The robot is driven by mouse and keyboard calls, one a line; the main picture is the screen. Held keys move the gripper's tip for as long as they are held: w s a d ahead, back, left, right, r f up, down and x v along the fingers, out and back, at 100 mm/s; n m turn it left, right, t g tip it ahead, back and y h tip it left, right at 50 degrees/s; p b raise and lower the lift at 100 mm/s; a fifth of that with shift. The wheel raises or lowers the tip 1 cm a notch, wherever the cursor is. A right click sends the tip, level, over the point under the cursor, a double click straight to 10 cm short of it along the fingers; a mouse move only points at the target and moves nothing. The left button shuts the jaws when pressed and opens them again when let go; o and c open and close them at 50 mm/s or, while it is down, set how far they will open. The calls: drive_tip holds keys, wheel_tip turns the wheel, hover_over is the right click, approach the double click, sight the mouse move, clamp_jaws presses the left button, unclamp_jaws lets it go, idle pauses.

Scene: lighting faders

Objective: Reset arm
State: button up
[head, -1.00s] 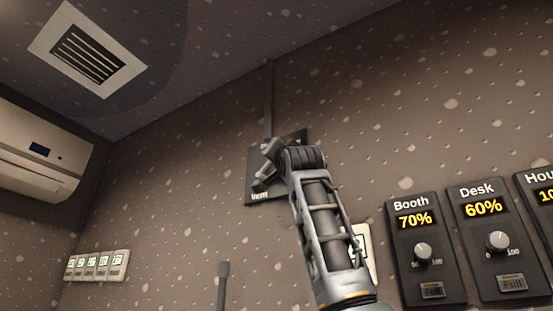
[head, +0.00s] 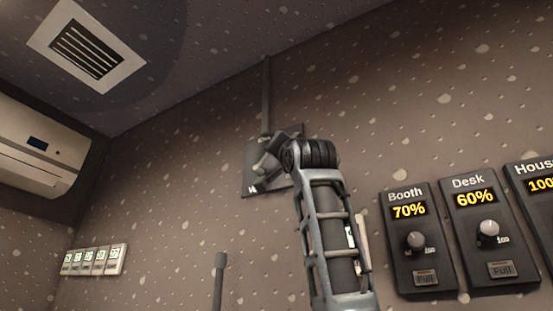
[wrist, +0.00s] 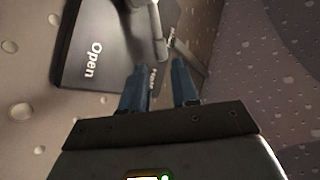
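My gripper (head: 274,152) is in front of a dark wall plate (head: 256,183) in the head view and hides much of it. In the wrist view its two blue-grey fingers (wrist: 158,72) stand apart, open, with nothing held between them. Just beyond the fingertips is a grey rounded lever or handle (wrist: 156,28) on the plate (wrist: 88,62). The plate carries the word "Open" and a second, smaller label that is hard to read. I cannot tell whether the fingers touch the lever.
Booth (head: 419,245) and Desk (head: 491,240) dial panels, reading 70% and 60%, are on the wall at right, with a partly cut-off third panel (head: 537,188). A row of small panels (head: 94,260) is at left. A conduit (head: 266,95) runs above the plate.

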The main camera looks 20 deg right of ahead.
drive_tip(key=shift+s+a+f, duration=0.1)
drive_tip(key=shift+s+f, duration=0.25)
drive_tip(key=shift+s, duration=0.1)
idle(0.3)
